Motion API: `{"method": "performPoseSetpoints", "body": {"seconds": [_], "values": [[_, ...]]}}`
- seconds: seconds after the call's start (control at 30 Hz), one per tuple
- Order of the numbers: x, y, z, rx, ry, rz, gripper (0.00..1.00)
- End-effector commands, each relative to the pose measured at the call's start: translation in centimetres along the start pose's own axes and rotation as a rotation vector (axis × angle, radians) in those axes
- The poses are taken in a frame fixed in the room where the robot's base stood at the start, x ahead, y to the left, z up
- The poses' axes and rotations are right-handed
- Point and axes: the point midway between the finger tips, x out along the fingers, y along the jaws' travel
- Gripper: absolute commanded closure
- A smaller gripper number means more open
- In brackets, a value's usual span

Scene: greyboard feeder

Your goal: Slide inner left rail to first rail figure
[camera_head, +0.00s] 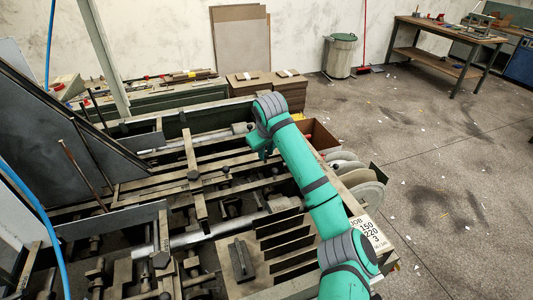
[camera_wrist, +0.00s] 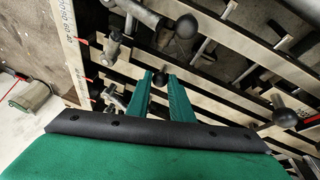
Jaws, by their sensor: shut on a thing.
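My gripper (camera_wrist: 160,76) shows in the wrist view as two green fingers, close together, shut on a small dark part (camera_wrist: 160,80), seemingly a knob, among the feeder's rails. A scale strip (camera_wrist: 70,35) with printed numbers and red pointers is at the left. I cannot tell which rail is the inner left one. A job card (camera_head: 372,235) reads 150, 220 and 3.
Black ball knobs on rods stand near my gripper: one (camera_wrist: 187,26) above it, one (camera_wrist: 285,115) to its right. A crossbar (camera_head: 194,178) with a dark knob spans the feeder left of my arm. White discs (camera_head: 362,185) sit at the feeder's right. The floor at right is open.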

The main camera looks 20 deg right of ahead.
Motion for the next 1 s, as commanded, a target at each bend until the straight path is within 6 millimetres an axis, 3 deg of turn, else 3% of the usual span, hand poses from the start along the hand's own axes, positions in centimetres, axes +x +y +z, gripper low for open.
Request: {"method": "performPoseSetpoints", "body": {"seconds": [0.13,0.17,0.2,0.23,0.63,1.0], "values": [[0.0,0.1,0.0,0.000,0.000,0.001,1.00],[0.0,0.1,0.0,0.001,0.000,0.001,0.73],[0.0,0.1,0.0,0.000,0.000,0.001,0.63],[0.0,0.1,0.0,0.000,0.000,0.001,0.62],[-0.8,0.0,-0.1,0.000,0.003,0.000,0.62],[-7.2,0.0,-0.1,0.000,0.003,0.000,0.62]]}}
